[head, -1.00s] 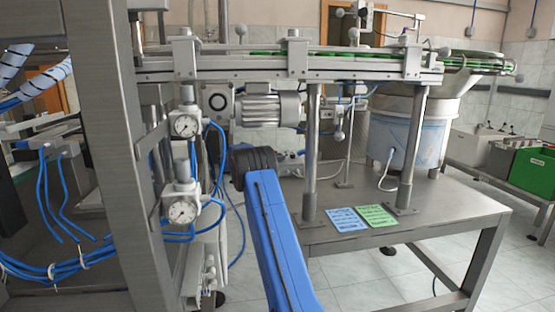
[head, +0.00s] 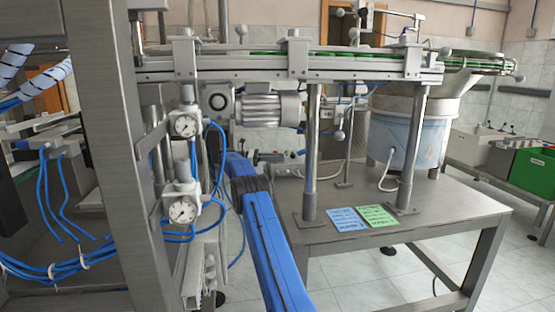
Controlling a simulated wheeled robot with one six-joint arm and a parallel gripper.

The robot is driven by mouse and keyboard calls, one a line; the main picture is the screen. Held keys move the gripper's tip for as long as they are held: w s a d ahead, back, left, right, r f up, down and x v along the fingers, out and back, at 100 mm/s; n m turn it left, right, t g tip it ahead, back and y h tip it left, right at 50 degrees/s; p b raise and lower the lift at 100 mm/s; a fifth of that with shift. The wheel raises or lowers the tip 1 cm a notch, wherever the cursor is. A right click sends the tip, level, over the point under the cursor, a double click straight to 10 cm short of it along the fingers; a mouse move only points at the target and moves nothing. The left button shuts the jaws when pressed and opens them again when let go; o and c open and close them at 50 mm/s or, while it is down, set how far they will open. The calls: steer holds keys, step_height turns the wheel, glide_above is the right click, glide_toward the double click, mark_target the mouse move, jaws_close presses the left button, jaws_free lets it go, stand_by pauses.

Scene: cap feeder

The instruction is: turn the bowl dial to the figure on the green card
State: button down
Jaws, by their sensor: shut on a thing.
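The green card (head: 376,217) lies flat on the steel table beside a blue card (head: 347,219). Its print is too small to read. The feeder bowl's pale blue drum (head: 394,143) stands on the table behind a steel post. I cannot make out the bowl dial or its pointer. My blue arm rises from the bottom centre and bends near the table's left end, left of the cards.
The conveyor rail (head: 250,70) runs across above the table on steel posts (head: 311,140). Two gauges (head: 185,126) and blue hoses stand close left of my arm. A motor (head: 270,109) hangs under the rail. The table's front right is clear.

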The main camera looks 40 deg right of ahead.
stand_by(0.3)
steer(key=c, duration=1.6)
jaws_free()
steer(key=shift+o, duration=0.2)
steer(key=shift+r, duration=0.15)
step_height(320, 180, up, 10)
steer(key=shift+f, duration=0.15)
